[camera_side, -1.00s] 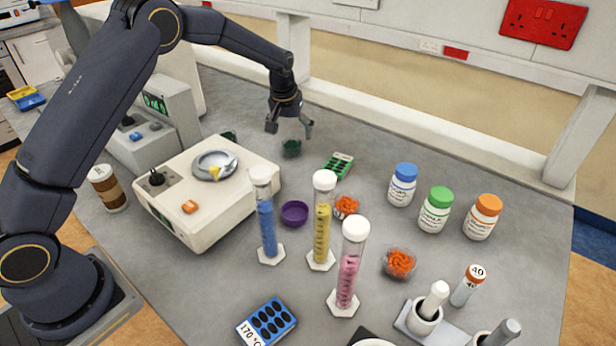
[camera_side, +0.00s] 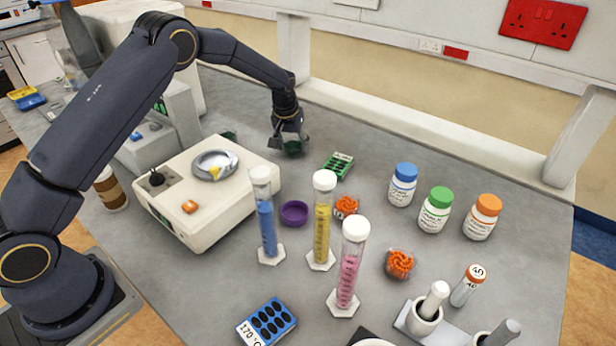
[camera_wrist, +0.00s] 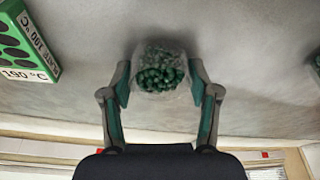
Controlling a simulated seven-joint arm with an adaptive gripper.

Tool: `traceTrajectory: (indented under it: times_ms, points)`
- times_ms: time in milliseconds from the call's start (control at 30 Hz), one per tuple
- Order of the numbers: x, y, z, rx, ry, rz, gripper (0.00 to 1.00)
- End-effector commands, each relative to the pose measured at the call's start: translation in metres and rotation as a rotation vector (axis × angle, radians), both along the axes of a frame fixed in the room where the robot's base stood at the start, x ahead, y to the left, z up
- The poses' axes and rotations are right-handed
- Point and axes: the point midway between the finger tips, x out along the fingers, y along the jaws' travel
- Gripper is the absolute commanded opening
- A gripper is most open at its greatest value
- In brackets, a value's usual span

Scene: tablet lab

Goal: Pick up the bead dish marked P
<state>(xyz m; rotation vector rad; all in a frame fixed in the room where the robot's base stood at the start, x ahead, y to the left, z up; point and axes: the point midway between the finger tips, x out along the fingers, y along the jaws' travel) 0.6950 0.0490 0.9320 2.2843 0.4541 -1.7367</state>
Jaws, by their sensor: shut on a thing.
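A small clear dish of dark green beads (camera_wrist: 160,72) sits between the fingers of my gripper (camera_wrist: 160,86) in the wrist view. The fingers press on it from both sides. In the side view my gripper (camera_side: 288,141) is low at the back of the bench, shut around the green-bead dish (camera_side: 294,148). The dish looks to be at bench level; I cannot tell if it touches the bench. No letter P is readable on it in either view. Two dishes of orange beads, one nearer (camera_side: 400,264) and one farther (camera_side: 346,206), stand to the right.
A cream machine (camera_side: 215,215) stands left of the gripper. A green block with holes (camera_side: 338,165) is just right. Tall tubes, such as the yellow one (camera_side: 322,225), and capped bottles (camera_side: 402,185) stand nearer. Another green item (camera_wrist: 316,65) shows at the wrist view's edge.

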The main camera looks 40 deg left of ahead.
Motion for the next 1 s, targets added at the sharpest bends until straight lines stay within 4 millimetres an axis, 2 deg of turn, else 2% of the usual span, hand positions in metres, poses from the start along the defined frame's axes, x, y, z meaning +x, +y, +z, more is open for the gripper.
traceTrajectory:
  times_ms: [33,233,467,633,800,1000]
  points:
    - [0.000,0.000,0.000,0.000,0.000,0.000,0.46]
    - [0.000,0.000,0.000,0.000,0.000,0.000,0.25]
    - [0.000,0.000,0.001,0.000,-0.001,0.000,0.24]
    - [0.001,0.000,0.009,0.000,-0.003,0.000,0.24]
    - [0.001,0.000,0.034,0.000,-0.005,0.000,0.24]
    - [-0.040,-0.003,0.082,0.000,-0.005,0.000,0.24]
